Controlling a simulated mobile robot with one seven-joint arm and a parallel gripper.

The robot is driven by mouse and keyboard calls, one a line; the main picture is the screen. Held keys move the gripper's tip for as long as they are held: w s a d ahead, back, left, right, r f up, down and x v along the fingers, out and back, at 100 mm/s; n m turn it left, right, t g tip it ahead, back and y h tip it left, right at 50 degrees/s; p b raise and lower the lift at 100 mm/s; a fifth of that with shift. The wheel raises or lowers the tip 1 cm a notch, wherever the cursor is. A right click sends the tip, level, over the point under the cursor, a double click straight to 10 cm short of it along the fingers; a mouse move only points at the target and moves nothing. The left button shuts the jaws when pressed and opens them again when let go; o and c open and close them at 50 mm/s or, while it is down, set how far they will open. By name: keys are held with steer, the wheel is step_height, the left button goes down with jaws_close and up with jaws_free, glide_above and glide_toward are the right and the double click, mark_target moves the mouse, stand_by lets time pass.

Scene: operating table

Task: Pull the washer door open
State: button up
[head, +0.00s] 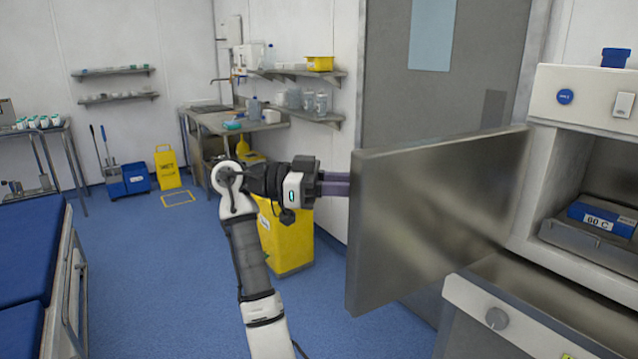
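The washer (574,115) stands at the right, with a white body and an open chamber. Its grey metal door (435,215) stands wide open, swung out to the left from the chamber's left side. My gripper (342,184) is at the door's free left edge, with its fingers pointing right towards it. The fingertips meet or pass behind the door edge, so I cannot tell whether they touch or grip it. A blue box labelled 60 C (602,218) sits inside the chamber.
A yellow bin (285,240) stands behind my arm. A blue padded table (30,265) is at the left. A sink counter (230,122) and a yellow wet-floor sign (167,167) are at the back. Blue floor (150,290) is clear between table and arm.

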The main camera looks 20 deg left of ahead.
steer(key=b+v, duration=0.2)
steer(key=v, duration=1.1)
